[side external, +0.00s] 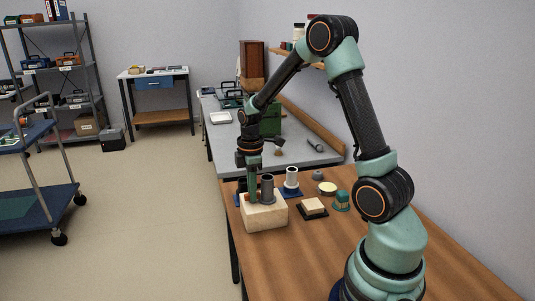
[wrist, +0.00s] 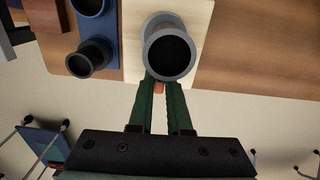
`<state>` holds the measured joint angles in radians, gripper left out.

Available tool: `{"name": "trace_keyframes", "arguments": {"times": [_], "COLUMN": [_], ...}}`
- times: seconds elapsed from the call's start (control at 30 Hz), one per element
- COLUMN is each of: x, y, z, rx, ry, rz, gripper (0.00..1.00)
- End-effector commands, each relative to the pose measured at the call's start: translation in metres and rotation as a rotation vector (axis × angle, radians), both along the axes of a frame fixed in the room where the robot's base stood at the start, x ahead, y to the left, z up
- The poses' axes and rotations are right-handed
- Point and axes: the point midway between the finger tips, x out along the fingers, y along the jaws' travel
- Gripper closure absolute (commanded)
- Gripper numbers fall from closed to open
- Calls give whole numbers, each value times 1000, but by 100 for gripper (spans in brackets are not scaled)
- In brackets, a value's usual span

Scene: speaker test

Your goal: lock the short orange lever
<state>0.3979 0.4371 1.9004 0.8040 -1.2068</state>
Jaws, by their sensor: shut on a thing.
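The short orange lever (wrist: 158,87) shows as a small orange piece between the fingertips of my gripper (wrist: 160,84) in the wrist view. My gripper is shut on it. The lever sits at the edge of a pale wooden block (wrist: 203,20), beside an upright grey tube (wrist: 169,48). In the side external view, my gripper (side external: 251,198) points down at the left part of the block (side external: 265,217). The grey tube (side external: 267,187) stands just right of the fingers. Most of the lever is hidden by the fingers and tube, so its angle cannot be told.
A white tube on a blue base (side external: 291,183) stands behind the block. A cream block on a dark base (side external: 313,207), a green round thing (side external: 342,201) and a cream-topped disc (side external: 327,188) lie to the right. The wooden table's (side external: 310,255) front is clear.

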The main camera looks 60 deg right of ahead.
Motion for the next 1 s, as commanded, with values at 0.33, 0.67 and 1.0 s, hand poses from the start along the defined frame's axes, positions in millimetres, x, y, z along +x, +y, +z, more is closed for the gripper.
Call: {"name": "trace_keyframes", "arguments": {"times": [0.33,0.67,1.0], "x": [0,0,0], "y": [0,0,0], "z": [2,2,2], "rx": [1,0,0], "ry": [1,0,0], "rz": [-41,-41,-39], "gripper": [100,57,54]}}
